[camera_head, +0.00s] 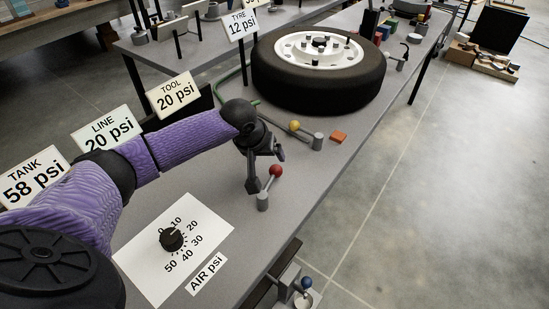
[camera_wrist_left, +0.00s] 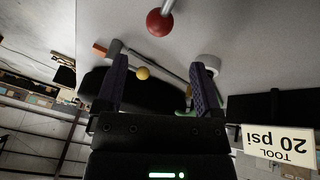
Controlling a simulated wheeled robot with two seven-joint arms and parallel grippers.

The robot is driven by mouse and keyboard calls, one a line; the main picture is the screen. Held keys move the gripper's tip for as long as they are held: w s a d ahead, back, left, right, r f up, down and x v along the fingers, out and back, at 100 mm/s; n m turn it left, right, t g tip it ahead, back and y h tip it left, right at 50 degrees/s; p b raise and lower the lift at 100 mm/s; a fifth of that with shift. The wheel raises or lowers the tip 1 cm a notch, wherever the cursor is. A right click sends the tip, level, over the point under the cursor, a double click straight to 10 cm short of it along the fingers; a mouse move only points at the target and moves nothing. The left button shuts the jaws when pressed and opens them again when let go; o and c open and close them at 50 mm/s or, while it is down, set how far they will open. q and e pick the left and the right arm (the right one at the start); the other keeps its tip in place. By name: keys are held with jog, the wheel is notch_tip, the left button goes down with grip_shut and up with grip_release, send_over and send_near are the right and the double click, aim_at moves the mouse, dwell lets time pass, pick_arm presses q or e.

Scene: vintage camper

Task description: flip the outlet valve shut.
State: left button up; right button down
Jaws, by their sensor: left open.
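A lever with a red ball knob (camera_head: 275,170) rises from a grey post (camera_head: 263,202) on the workbench; the red ball shows at the top of the left wrist view (camera_wrist_left: 160,22). Farther along, a lever with a yellow ball (camera_head: 294,125) runs to another grey post (camera_head: 318,141); the yellow ball appears between my fingers in the left wrist view (camera_wrist_left: 143,73). No label shows which lever is the outlet valve. My left gripper (camera_head: 266,171) is open and empty, with its fingertips close to the red ball; contact cannot be told. My right gripper is out of view.
A tyre on a rim (camera_head: 318,75) lies farther along the bench. An air dial (camera_head: 171,239) sits near me. Signs for tank (camera_head: 32,177), line and tool stand at left. An orange block (camera_head: 339,137) lies by the yellow lever. A blue knob (camera_head: 306,283) sits below the bench edge.

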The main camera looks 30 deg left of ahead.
aim_at(274, 168)
pick_arm(q)
jog(key=b+x, duration=0.2)
jog(key=x, duration=0.1)
jog(key=b+x, duration=0.1)
jog(key=x, duration=0.3)
jog(key=shift+s+d+f+b, duration=0.1)
jog(key=shift+d+f+b, duration=0.05)
jog(key=shift+f+b, duration=0.25)
jog(key=shift+f, duration=0.2)
jog(key=shift+w, duration=0.25)
grip_shut()
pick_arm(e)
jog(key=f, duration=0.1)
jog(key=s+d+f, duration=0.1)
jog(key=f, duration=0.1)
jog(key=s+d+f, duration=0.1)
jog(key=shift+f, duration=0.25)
